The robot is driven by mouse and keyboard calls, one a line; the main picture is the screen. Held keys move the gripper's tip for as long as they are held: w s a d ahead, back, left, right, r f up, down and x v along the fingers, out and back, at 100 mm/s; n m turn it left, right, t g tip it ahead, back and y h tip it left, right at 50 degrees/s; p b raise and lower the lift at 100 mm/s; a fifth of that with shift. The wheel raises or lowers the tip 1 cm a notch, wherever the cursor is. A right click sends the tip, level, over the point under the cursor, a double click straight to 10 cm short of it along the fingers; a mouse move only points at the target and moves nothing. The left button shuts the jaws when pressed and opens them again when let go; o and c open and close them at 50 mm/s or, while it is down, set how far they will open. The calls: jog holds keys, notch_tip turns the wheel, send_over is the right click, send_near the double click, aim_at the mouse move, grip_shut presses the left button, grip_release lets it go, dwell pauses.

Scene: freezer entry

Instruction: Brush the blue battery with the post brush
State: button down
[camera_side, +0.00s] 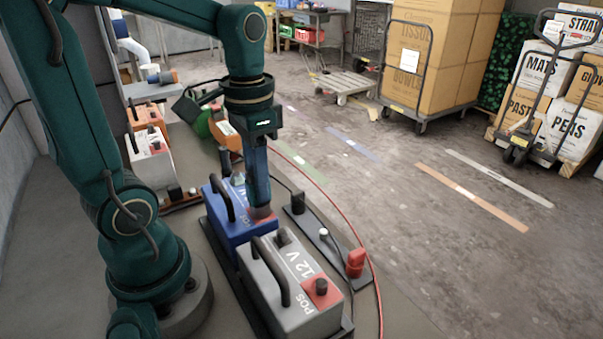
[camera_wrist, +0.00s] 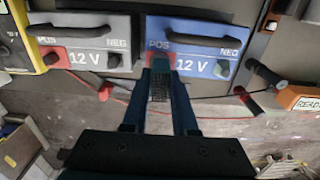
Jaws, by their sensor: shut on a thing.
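The blue battery (camera_side: 230,222) stands behind the grey 12 V battery in the side view. In the wrist view the blue battery (camera_wrist: 195,48) is at upper centre, with POS at its left end and NEG at its right. My gripper (camera_side: 262,207) points down over the battery's POS corner. In the wrist view my gripper (camera_wrist: 160,80) is shut on the post brush (camera_wrist: 160,88), a dark, rough-textured piece between the fingers. The brush is at the POS post, which is hidden; I cannot tell whether they touch. The fingers mostly hide the brush in the side view.
The grey battery (camera_side: 295,290) stands close beside the blue one. A dark strip with a red clamp (camera_side: 356,262) and a red cable (camera_side: 372,268) lie to the right. More batteries (camera_side: 152,160) stand behind. A loaded cart (camera_side: 430,75) stands farther off on open floor.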

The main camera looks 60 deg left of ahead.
jog(key=c, duration=0.6)
grip_release()
jog(key=shift+r, duration=2.55)
jog(key=shift+f, duration=0.1)
notch_tip(320, 180, down, 5)
jog(key=n, duration=0.4)
jog(key=shift+n, duration=1.9)
